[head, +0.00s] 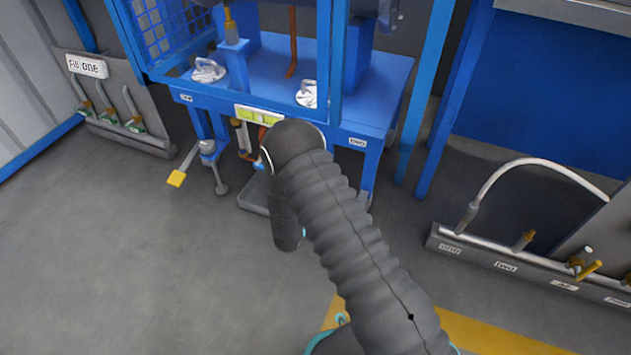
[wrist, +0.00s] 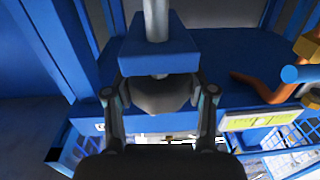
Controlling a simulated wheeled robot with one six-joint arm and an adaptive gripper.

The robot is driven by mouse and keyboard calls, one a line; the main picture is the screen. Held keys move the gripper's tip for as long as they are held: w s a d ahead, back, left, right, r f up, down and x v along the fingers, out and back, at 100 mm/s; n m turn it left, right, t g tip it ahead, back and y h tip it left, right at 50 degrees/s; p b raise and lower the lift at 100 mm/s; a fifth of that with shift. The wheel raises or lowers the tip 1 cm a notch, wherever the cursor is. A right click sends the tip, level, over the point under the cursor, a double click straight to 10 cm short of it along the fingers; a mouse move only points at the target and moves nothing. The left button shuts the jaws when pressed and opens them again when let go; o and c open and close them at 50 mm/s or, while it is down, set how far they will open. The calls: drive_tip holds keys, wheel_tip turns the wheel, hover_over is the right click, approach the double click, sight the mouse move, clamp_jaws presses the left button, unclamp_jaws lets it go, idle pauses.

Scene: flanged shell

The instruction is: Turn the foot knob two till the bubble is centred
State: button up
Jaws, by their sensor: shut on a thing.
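In the wrist view my gripper (wrist: 160,96) is shut on a dark grey foot knob (wrist: 158,94), one finger on each side. The knob sits under a blue block (wrist: 158,45) with a metal rod through it. No label on this knob is readable. In the head view my arm hides the gripper and the held knob. The yellow-green level vial (head: 259,115) is on the blue table's front edge; it also shows tilted in the wrist view (wrist: 262,119). I cannot make out where its bubble is. A label reading "two" (head: 357,142) is at the table's right front corner.
The blue table (head: 385,85) has metal fittings (head: 208,70) on top. Another foot (head: 208,148) and a yellow pedal (head: 176,179) stand at its left. Racks with pipes are at far left (head: 125,130) and right (head: 490,260). The grey floor (head: 120,260) at left is clear.

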drive_tip(key=shift+w, duration=0.1)
drive_tip(key=o, duration=1.2)
drive_tip(key=v, duration=1.2)
